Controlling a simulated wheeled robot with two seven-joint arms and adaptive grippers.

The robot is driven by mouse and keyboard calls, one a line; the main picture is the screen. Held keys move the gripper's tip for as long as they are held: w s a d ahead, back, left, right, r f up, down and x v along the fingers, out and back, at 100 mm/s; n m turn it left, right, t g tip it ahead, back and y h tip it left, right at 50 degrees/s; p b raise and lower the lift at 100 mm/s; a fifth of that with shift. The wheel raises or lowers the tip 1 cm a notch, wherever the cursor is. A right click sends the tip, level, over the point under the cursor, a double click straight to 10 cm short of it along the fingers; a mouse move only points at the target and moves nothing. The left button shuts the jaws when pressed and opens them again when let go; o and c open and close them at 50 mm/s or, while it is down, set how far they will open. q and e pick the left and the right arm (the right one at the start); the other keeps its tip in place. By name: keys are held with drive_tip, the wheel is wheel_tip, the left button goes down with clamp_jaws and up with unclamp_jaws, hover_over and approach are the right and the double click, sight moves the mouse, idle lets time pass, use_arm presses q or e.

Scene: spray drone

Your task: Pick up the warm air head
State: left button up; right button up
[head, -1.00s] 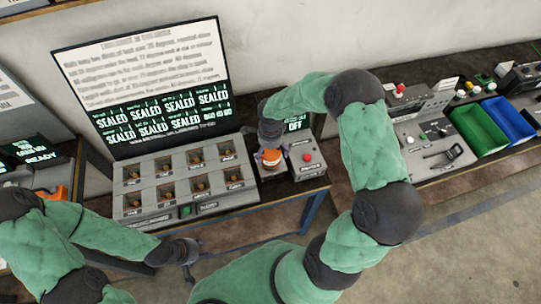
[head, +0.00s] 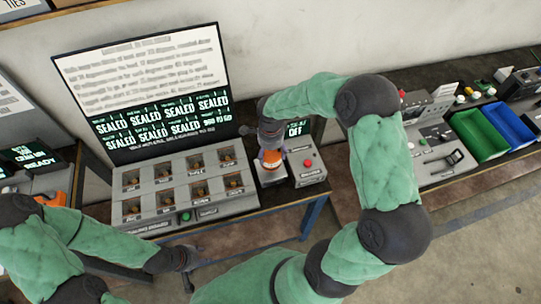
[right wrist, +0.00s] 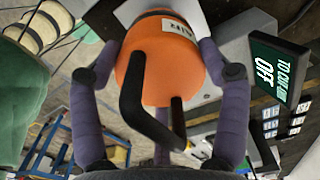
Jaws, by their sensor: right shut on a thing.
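The warm air head is the orange, rounded body with a white label and black handle bars in the right wrist view (right wrist: 160,65). In the head view it is a small orange shape (head: 272,158) at the small grey stand right of the sealed-cell panel. My right gripper (head: 270,143) reaches down on it from above. In the right wrist view its purple fingers (right wrist: 165,85) are closed around the orange body. Whether it touches the stand is hidden. My left gripper (head: 187,272) hangs in front of the bench, away from the head; its jaws are too small to read.
A grey control box with a red button (head: 307,165) stands just right of the head, below a small screen reading OFF (head: 298,129). The panel of several cells (head: 185,185) and a large screen (head: 145,95) are left. Green (head: 480,135) and blue bins (head: 507,122) stand far right.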

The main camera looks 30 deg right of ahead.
drive_tip(key=s+a+r, duration=0.5)
drive_tip(key=s+r, duration=0.4)
drive_tip(key=s, duration=0.3)
drive_tip(key=w+a+b, duration=0.2)
drive_tip(key=a, duration=1.1)
drive_tip(key=w+d+f, duration=0.1)
drive_tip(key=w+f, duration=0.3)
drive_tip(key=w+d+f, duration=0.1)
drive_tip(key=w+f, duration=0.3)
drive_tip(key=w+d+f, duration=0.1)
drive_tip(key=w+f, duration=0.4)
drive_tip(key=shift+p, duration=0.35)
